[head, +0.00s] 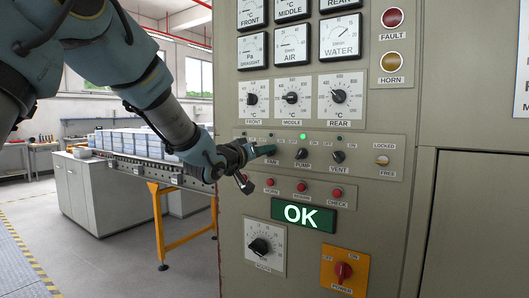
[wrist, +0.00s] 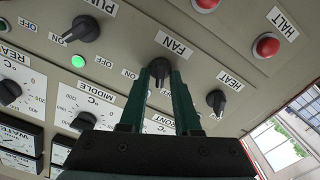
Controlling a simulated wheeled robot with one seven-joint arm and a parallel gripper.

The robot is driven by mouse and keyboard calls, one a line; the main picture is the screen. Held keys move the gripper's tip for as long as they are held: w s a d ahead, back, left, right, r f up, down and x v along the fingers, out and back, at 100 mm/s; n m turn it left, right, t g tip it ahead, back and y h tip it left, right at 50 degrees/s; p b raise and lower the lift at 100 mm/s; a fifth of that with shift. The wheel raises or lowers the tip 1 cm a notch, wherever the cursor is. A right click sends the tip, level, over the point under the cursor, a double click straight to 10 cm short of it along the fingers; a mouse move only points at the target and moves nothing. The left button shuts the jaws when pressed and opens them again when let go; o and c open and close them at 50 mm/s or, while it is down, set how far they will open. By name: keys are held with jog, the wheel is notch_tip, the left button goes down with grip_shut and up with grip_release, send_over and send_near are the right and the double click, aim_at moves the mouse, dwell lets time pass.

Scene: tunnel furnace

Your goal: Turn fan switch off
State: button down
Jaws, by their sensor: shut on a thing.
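The fan switch (wrist: 160,68) is a dark rotary knob under the FAN label, seen upside down in the wrist view. My gripper (wrist: 160,75) has its two green fingers on either side of the knob and is shut on it. The knob's pointer looks roughly straight down in that view, but its exact setting is hard to tell.
The pump switch (head: 302,154) is close on the right, with a lit green lamp (head: 302,136) above it. The vent switch (head: 338,157) is farther right. The heat switch (wrist: 216,101) is beside my fingers. Red buttons (head: 301,187) and a green OK display (head: 303,214) sit below.

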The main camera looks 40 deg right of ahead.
jog(key=shift+n, duration=1)
jog(key=c, duration=0.9)
grip_release()
jog(key=shift+a, duration=0.1)
jog(key=b+v, duration=0.3)
jog(key=v, duration=0.7)
jog(key=shift+a, duration=0.3)
